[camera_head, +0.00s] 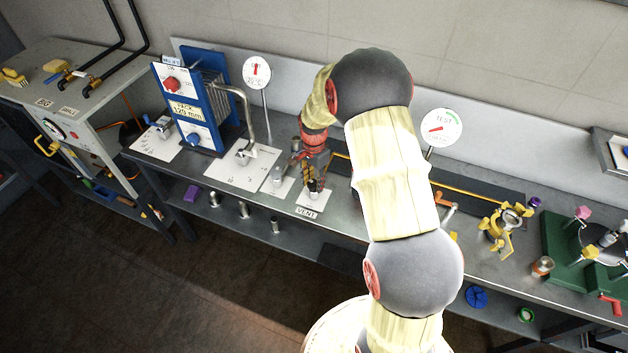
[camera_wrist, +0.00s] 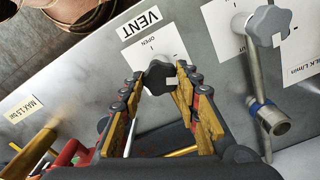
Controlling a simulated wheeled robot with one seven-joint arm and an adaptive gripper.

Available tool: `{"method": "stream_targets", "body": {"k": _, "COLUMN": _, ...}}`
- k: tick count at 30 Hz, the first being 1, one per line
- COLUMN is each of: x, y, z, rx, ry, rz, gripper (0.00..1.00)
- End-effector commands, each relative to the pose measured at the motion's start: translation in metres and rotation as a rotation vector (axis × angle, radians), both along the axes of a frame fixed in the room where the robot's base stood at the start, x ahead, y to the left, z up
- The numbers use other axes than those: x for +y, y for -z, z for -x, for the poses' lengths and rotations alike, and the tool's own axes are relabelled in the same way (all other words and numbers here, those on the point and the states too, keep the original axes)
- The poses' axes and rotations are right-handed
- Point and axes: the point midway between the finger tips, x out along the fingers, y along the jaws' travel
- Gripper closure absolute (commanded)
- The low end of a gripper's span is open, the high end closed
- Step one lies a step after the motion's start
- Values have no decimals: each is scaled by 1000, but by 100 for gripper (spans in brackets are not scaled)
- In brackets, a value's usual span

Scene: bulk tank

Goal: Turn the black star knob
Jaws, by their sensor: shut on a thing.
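The black star knob (camera_wrist: 157,77) sits on a white plate marked VENT and OPEN in the wrist view. In the head view it shows small and dark above the VENT label (camera_head: 313,187), partly hidden by my gripper. My gripper (camera_wrist: 160,70) has its two yellow-padded fingers on either side of the knob and is shut on it. A pale square patch shows on the knob's top, between the fingertips.
A second star knob (camera_wrist: 268,25) on a metal valve stands close to the right in the wrist view. A blue-framed unit (camera_head: 195,105) stands left on the bench.

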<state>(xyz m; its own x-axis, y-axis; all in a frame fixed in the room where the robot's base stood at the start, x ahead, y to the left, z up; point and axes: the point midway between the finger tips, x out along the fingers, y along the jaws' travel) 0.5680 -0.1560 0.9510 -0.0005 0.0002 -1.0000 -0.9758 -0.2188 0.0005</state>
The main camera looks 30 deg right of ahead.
Motion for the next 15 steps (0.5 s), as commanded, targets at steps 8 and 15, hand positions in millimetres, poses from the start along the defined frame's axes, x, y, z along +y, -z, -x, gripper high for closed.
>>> {"method": "stream_targets", "body": {"k": 8, "x": 0, "y": -1, "z": -1, "rx": -2, "ry": 260, "rz": 1, "gripper": 93}}
{"method": "stream_targets", "body": {"k": 15, "x": 0, "y": -1, "z": -1, "rx": -2, "ry": 488, "rz": 1, "gripper": 93}}
